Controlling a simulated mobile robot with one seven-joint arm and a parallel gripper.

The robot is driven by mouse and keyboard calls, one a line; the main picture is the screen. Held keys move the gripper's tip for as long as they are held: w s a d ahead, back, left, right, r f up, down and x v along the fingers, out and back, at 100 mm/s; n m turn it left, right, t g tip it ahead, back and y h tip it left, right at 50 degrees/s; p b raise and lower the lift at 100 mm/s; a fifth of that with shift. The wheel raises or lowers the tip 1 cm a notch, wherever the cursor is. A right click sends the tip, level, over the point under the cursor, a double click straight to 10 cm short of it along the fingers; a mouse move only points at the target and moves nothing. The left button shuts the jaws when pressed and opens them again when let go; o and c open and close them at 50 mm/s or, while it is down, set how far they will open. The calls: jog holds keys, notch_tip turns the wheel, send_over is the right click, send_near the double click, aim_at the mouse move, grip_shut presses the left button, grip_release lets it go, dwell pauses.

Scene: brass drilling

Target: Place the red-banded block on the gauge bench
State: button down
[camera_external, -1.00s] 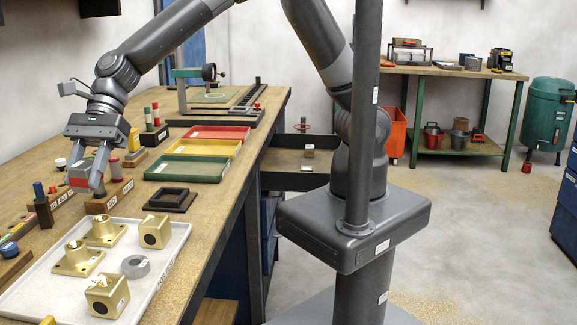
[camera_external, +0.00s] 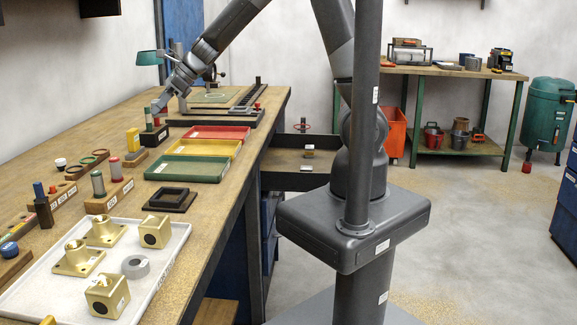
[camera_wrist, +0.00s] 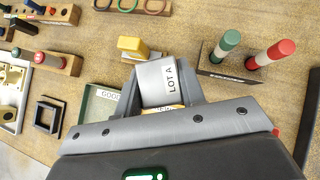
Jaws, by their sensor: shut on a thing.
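My gripper (camera_external: 159,106) is at the far part of the workbench in the external view, above and beside the stand with the green and red pins. No red band shows on the block's visible face. The gauge bench (camera_external: 190,122), a dark-based fixture with a round dial and a green mat, stands at the back right of my gripper. My arm partly hides it.
Red (camera_external: 217,132), yellow (camera_external: 205,147) and green (camera_external: 187,168) trays line the workbench's right edge. The pin stand (camera_external: 152,137) is close to my gripper. A yellow block (camera_external: 133,139), a black frame (camera_external: 170,199) and a white tray (camera_external: 172,262) with brass parts are nearer the camera.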

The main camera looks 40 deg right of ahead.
jog(key=w+d+m+t+h, duration=0.1)
jog(key=w+d+m+t, duration=0.15)
jog(key=d, duration=0.55)
jog(key=w+d+m+t+h, duration=0.1)
jog(key=w+d+m, duration=0.15)
jog(key=d, duration=0.55)
jog(key=a+f, duration=0.2)
jog(key=a, duration=0.1)
jog(key=a+f, duration=0.2)
jog(key=a, duration=0.2)
jog(key=a+f, duration=0.3)
jog(key=a, duration=0.1)
jog(key=shift+w+a, duration=0.15)
jog(key=shift+w, duration=0.25)
jog(key=shift+f, duration=1.95)
jog(key=shift+f, duration=0.2)
jog(key=c, duration=0.9)
grip_release()
